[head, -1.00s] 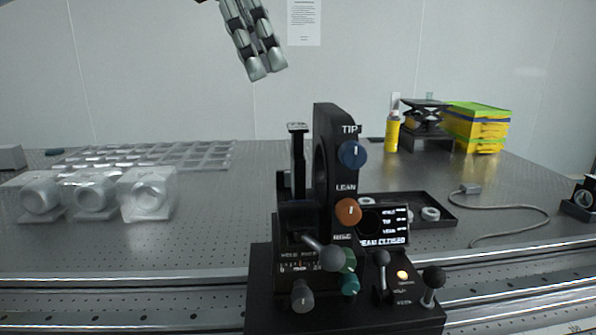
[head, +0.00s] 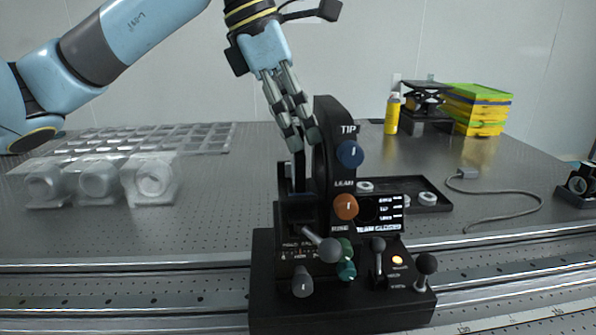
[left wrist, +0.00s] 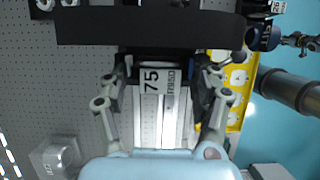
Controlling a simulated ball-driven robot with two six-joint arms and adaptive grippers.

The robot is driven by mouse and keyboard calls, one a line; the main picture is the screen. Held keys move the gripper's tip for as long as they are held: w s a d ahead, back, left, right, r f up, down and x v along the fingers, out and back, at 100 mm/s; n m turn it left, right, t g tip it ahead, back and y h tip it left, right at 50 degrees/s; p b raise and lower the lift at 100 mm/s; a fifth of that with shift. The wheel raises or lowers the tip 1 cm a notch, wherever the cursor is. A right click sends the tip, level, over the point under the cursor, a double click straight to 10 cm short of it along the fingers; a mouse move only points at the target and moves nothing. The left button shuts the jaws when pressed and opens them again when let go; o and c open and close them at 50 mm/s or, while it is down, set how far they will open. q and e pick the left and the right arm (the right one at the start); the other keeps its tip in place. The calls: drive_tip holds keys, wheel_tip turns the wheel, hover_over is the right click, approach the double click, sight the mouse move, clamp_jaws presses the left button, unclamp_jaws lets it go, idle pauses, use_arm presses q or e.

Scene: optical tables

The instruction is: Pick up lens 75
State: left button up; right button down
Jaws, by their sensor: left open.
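Lens 75 shows in the left wrist view as a pale plate (left wrist: 151,80) printed "75", at the black adjustable mount. In the head view the mount (head: 333,180) stands upright with knobs marked TIP, LEAN and RISE. My left gripper (head: 299,143) comes down from above, its fingertips at the top of the mount's left part. In the left wrist view the open fingers (left wrist: 162,76) stand on either side of the plate. I cannot tell whether they touch it. In the head view the fingers hide the plate. My right gripper is not in view.
A black tray (head: 432,206) with rings lies behind the mount. A cable (head: 500,214), a yellow bottle (head: 392,114) and yellow-green boxes (head: 478,110) are at the right.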

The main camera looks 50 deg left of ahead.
use_arm(q)
drive_tip(key=shift+f, duration=0.2)
clamp_jaws()
idle(0.3)
